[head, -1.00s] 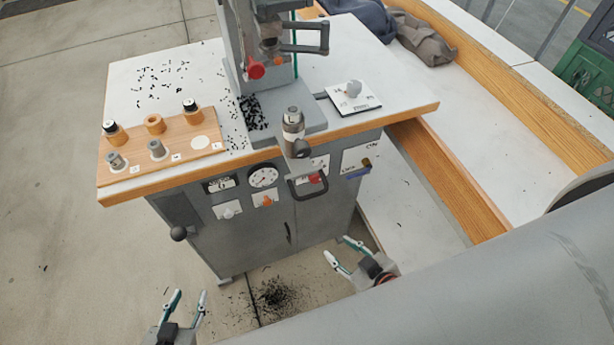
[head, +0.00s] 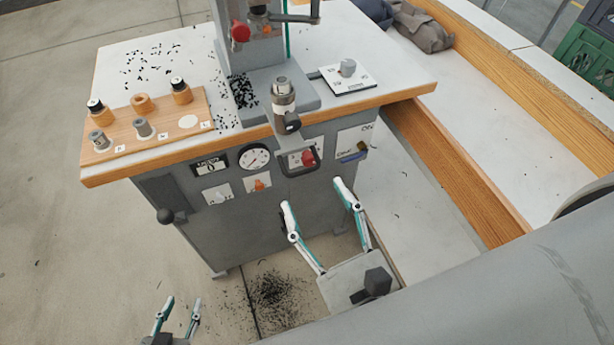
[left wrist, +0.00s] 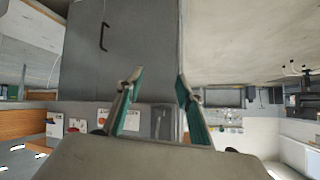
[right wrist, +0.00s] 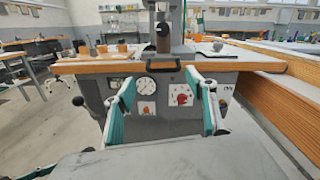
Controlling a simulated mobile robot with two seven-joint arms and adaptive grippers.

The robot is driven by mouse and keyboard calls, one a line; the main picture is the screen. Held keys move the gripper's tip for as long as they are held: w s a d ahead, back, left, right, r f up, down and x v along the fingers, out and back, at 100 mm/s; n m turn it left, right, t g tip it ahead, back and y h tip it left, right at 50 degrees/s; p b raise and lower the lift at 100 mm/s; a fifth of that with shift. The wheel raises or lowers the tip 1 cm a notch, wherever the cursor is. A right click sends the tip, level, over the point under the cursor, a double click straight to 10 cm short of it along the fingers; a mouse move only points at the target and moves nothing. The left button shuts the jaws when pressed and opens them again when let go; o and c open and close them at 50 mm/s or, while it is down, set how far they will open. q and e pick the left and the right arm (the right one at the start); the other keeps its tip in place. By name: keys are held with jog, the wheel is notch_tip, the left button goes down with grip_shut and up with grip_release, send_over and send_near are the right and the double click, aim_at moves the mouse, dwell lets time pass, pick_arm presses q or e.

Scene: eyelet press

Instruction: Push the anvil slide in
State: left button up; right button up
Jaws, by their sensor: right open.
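My left gripper (head: 181,302) is open and empty, low over the floor at the bottom left.
A wooden edge (head: 240,135) runs along the table front. A wooden board (head: 140,140) with several dies lies left. A white dial plate (head: 346,80) lies right.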

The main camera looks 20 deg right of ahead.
aim_at(304, 170)
jog(key=w+m+p, duration=0.1)
jog(key=w, duration=0.2)
jog(key=w+m+p, duration=0.1)
jog(key=w, duration=0.2)
jog(key=shift+w+d+r+h, duration=0.1)
jog(key=shift+h, duration=0.2)
jog(key=shift+w+f+p, duration=0.2)
jog(key=shift+w+p, duration=0.15)
jog(key=shift+w, duration=0.3)
pick_arm(q)
jog(key=shift+s+d+r, duration=0.4)
jog(key=shift+r, duration=0.2)
